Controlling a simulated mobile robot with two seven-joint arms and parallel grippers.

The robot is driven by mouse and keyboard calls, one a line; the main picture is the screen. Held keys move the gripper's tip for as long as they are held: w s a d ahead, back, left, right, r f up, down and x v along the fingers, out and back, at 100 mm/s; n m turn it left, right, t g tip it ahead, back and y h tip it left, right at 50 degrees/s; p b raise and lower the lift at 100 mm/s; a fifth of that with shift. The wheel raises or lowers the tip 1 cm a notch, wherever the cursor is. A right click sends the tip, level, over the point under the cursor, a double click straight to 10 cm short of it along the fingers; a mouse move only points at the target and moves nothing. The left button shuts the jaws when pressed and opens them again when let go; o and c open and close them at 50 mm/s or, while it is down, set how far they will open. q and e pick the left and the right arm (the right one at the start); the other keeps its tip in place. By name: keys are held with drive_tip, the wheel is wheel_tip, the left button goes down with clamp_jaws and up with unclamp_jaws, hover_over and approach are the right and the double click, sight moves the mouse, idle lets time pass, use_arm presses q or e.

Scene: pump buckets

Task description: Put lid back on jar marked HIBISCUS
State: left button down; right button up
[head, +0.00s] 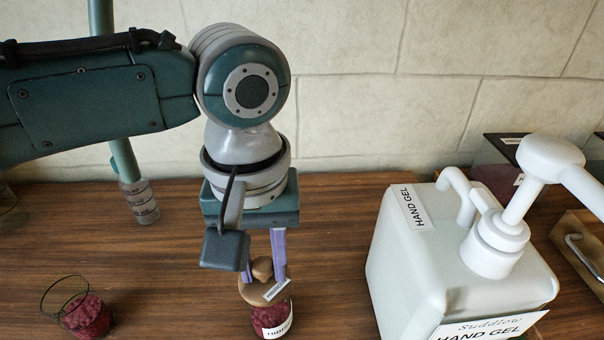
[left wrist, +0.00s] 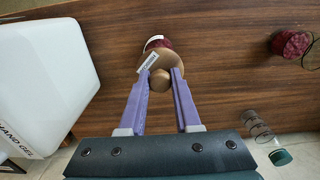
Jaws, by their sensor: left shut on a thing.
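The jar marked HIBISCUS (head: 272,319) is a small glass jar with dark red contents and a white label, at the bottom middle of the head view. It also shows at the top of the left wrist view (left wrist: 158,44). A round brown lid (head: 258,295) with a knob and a small label is at the jar's mouth; it also shows in the left wrist view (left wrist: 171,58). My left gripper (head: 264,268) is shut on the lid's knob from above. I cannot tell whether the lid is seated or just above the rim. My right gripper is out of view.
A large white HAND GEL pump container (head: 440,265) stands right of the jar. A clear labelled bottle (head: 141,203) is behind on the left. Bare wooden table (head: 180,270) lies between.

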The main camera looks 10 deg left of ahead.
use_arm(q)
drive_tip(key=shift+c, duration=0.3)
unclamp_jaws()
drive_tip(key=shift+r, duration=0.1)
wheel_tip(320, 180, up, 7)
drive_tip(key=p, duration=0.8)
drive_tip(key=shift+p, duration=0.35)
idle(0.3)
clamp_jaws()
idle(0.7)
idle(0.7)
